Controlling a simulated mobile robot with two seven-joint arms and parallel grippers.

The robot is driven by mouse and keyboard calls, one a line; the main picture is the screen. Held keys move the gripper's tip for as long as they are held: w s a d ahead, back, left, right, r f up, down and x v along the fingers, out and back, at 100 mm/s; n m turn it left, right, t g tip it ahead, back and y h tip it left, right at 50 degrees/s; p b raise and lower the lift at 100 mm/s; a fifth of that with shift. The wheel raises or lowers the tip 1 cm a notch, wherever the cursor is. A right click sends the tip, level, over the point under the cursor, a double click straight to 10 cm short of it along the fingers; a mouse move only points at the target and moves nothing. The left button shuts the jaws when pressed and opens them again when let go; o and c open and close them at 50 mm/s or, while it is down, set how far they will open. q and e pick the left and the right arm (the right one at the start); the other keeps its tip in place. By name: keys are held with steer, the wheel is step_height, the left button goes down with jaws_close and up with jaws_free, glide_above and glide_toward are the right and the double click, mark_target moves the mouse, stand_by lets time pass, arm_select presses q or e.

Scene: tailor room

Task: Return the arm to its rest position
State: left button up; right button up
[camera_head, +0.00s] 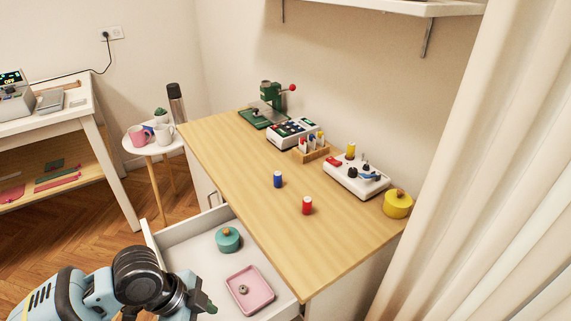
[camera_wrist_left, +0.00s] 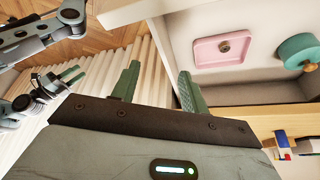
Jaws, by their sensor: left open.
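My left gripper (camera_head: 203,300) is at the bottom of the head view, at the front of the open drawer (camera_head: 185,244). In the left wrist view its two green fingers (camera_wrist_left: 160,88) are spread apart with nothing between them. A pink tray (camera_head: 263,283) with a small grey-brown round item in it lies in the drawer, to the right of the gripper. A teal lidded pot (camera_head: 228,240) stands behind the tray. In the left wrist view my right gripper (camera_wrist_left: 72,76) shows small at the left; its jaw gap is unclear.
The wooden table (camera_head: 240,183) carries a blue spool (camera_head: 278,179), a red spool (camera_head: 307,205), a yellow pot (camera_head: 398,204) and several devices along the back. A curtain (camera_head: 490,200) hangs at the right. Open floor (camera_head: 110,235) lies left of the drawer.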

arm_select(q)
steer(key=s+d+f+n, duration=0.2)
steer(key=s+f+n, duration=0.15)
steer(key=s, duration=0.35)
steer(key=s+d+f+n, duration=0.2)
steer(key=s+f, duration=0.2)
steer(key=s, duration=0.2)
steer(key=s+a+f+n+g+y, duration=0.1)
steer(key=s+a+n+y, duration=0.1)
steer(key=s+a+n, duration=0.6)
steer(key=s+a+f+n+y, duration=0.15)
steer(key=s+a, duration=0.25)
steer(key=s, duration=0.8)
steer(key=w+d+f+t+p, duration=0.1)
steer(key=w+d+t+p, duration=0.2)
steer(key=w+t, duration=0.6)
steer(key=w+h+p, duration=0.1)
steer(key=w+p, duration=0.1)
steer(key=shift+w+d+f+p, duration=0.2)
steer(key=shift+w+f+p, duration=0.05)
steer(key=shift+p, duration=0.05)
arm_select(e)
steer(key=w+r+t, duration=0.1)
steer(key=w+r, duration=0.3)
steer(key=r, duration=0.3)
steer(key=shift+w+d, duration=0.4)
steer(key=shift+w+a, duration=0.1)
steer(key=shift+a, duration=0.05)
